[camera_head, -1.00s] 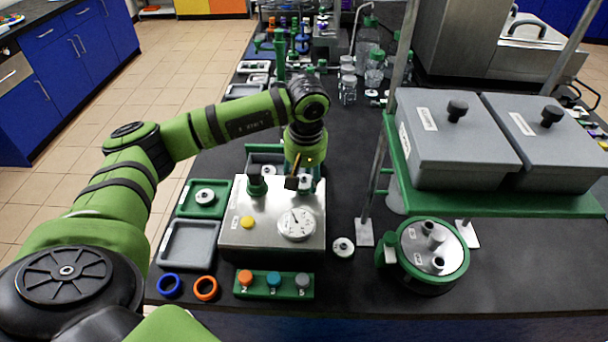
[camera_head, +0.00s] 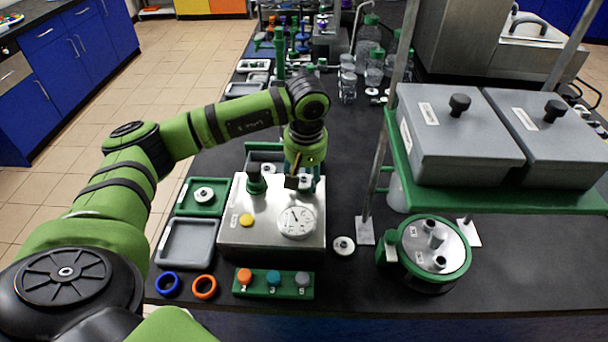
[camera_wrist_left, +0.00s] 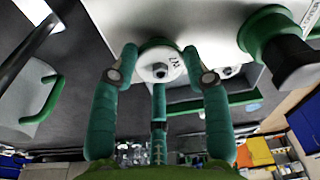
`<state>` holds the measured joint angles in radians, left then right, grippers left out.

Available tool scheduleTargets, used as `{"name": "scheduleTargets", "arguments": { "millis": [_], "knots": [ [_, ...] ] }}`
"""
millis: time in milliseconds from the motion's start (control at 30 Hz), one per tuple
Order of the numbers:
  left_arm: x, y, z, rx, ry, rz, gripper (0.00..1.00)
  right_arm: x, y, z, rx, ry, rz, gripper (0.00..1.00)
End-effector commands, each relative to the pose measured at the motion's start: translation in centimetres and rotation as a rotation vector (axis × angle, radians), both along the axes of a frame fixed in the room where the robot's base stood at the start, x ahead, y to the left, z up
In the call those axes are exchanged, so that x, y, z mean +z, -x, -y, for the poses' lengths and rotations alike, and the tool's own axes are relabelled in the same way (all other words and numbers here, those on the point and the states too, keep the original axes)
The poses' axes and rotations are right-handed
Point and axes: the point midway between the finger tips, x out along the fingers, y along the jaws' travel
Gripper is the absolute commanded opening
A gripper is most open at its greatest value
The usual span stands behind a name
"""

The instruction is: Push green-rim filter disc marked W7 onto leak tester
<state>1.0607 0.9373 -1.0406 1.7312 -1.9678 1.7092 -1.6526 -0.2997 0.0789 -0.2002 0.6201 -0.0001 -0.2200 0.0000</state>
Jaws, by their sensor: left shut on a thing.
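The leak tester (camera_head: 232,239) is a silver box with a round gauge (camera_head: 297,221), a yellow button and a green-and-black knob on top. My left gripper (camera_head: 304,178) is over its back right part, pointing down. In the left wrist view my left gripper (camera_wrist_left: 163,60) is shut on a white filter disc (camera_wrist_left: 158,66) with a green rim and a dark mark that looks like W7. The disc is close against the tester's pale surface (camera_wrist_left: 205,22); whether it is fully seated is hidden. In the head view the fingers partly cover the disc. My right gripper is not in view.
Another white disc lies in a green tray (camera_head: 185,208) left of the tester, and one lies on the bench (camera_head: 343,246) to its right. A grey tray (camera_head: 168,241), two rings and a green holder (camera_head: 273,292) are near the front. A green-framed shelf (camera_head: 500,201) stands right.

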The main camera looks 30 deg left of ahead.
Motion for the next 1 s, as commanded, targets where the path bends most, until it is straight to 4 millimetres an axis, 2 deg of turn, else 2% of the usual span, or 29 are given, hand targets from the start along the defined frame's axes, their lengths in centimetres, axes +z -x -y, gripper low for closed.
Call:
{"name": "scheduleTargets", "arguments": {
  "millis": [467,500,567,833,867,900,933,1000],
  "knots": [
    [-0.14,0.0,-0.01,0.0,0.0,0.0,0.29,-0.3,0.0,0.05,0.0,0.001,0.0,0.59],
    [-0.14,0.0,-0.01,0.0,0.0,0.0,0.51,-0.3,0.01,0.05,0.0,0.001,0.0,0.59],
    [-0.14,0.0,-0.01,0.0,0.0,0.0,0.75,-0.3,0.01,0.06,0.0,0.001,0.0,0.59],
    [-0.15,0.0,-0.01,0.0,0.0,0.0,0.75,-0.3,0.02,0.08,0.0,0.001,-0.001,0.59],
    [-0.16,0.0,-0.01,0.0,0.0,0.0,0.87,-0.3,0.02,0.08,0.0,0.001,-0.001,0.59],
    [-0.16,0.0,-0.01,0.0,0.0,0.0,0.95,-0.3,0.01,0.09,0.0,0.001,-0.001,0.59],
    [-0.16,0.01,-0.01,0.0,0.0,0.0,0.99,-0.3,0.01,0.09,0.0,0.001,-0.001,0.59],
    [-0.16,0.01,-0.01,0.0,0.0,0.0,0.99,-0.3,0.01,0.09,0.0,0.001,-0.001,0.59]
  ]
}}
